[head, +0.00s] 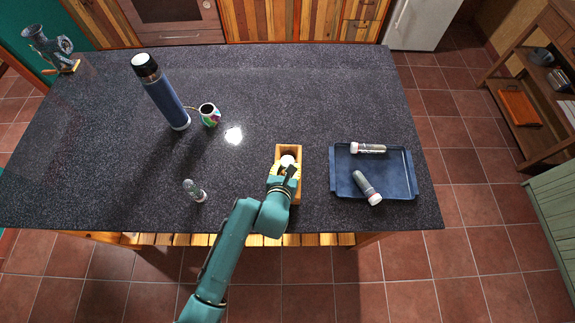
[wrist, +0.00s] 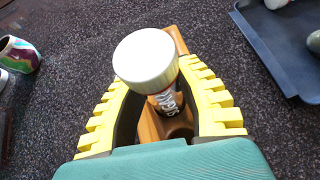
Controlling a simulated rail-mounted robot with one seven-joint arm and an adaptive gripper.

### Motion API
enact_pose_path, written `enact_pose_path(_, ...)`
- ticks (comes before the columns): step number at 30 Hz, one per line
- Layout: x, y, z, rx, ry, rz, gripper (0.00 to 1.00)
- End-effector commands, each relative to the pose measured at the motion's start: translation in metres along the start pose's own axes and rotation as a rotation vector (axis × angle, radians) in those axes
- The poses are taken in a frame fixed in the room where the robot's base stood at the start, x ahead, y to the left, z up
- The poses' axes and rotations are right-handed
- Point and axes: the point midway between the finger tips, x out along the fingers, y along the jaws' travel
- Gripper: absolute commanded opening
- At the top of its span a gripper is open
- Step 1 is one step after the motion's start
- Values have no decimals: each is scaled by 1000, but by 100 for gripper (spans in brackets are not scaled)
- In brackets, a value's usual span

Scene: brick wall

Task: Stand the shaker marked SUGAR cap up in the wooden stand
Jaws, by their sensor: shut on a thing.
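A shaker with a white cap (wrist: 146,61) is between the yellow fingers of my gripper (wrist: 160,82), which is shut on it. Its label (wrist: 166,102) is partly hidden; the letters that show look like part of SUGAR. In the head view the white cap (head: 287,160) faces up. The shaker is at or over the stand, roughly cap up. The fingers hide its lower end, so I cannot tell whether it rests on the stand's floor.
A blue tray (head: 341,179) to the right holds two shakers (head: 368,148), (head: 367,187) lying down. Another shaker (head: 194,190) is on the counter at left. A tall blue flask (head: 163,95) and a patterned mug (head: 209,115) stand further back. The counter behind the stand is clear.

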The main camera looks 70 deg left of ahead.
Motion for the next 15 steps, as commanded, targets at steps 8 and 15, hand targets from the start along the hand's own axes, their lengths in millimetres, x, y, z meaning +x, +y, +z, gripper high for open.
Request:
enact_pose_path(8,2,0,-4,0,0,0,0)
enact_pose_path(15,2,0,-3,0,0,0,60)
